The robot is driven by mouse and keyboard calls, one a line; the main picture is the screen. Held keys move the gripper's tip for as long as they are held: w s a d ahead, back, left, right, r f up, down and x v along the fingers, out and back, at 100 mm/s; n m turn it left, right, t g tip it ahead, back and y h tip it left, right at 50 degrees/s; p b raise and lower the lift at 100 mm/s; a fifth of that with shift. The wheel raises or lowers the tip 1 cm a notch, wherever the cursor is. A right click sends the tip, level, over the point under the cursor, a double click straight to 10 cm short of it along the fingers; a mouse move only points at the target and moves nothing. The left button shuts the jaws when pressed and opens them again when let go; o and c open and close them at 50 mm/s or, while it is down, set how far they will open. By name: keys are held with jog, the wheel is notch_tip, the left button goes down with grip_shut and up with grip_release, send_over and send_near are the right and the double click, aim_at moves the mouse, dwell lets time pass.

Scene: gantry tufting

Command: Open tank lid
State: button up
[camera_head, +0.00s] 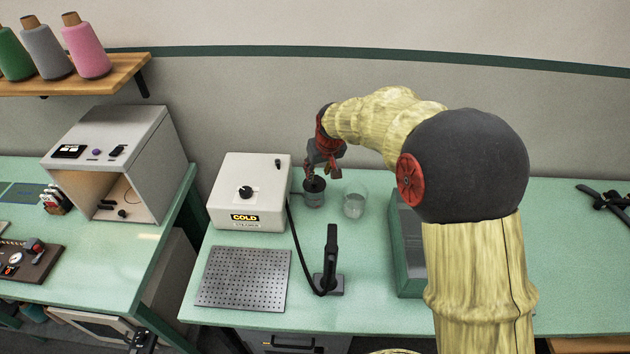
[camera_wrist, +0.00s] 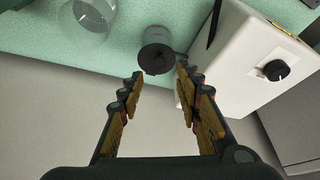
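A small grey cylinder, apparently the tank (camera_head: 314,200), stands upright on the green bench against the right side of the white box labelled COLD. Its round black lid (camera_wrist: 156,58) is on top and shows in the wrist view, with a small dark knob or handle at its near edge. My gripper (camera_head: 322,168) is above the tank in the head view, partly covering it. In the wrist view my gripper (camera_wrist: 158,88) is open, its two fingers spread apart and empty. The lid lies just beyond the fingertips, roughly centred between them; contact does not show.
The white COLD box (camera_head: 232,196) stands left of the tank, a clear glass (camera_head: 354,203) right of it. A black handheld tool (camera_head: 331,262) on a cord stands in front, beside a perforated plate (camera_head: 243,279). A green-grey case (camera_head: 409,255) lies right, partly behind my arm.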

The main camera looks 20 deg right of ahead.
aim_at(314, 183)
jog(key=b+x, duration=0.1)
jog(key=x, duration=0.7)
jog(key=shift+w+f, duration=0.15)
jog(key=shift+f, duration=0.05)
jog(key=shift+c, duration=1.1)
grip_shut()
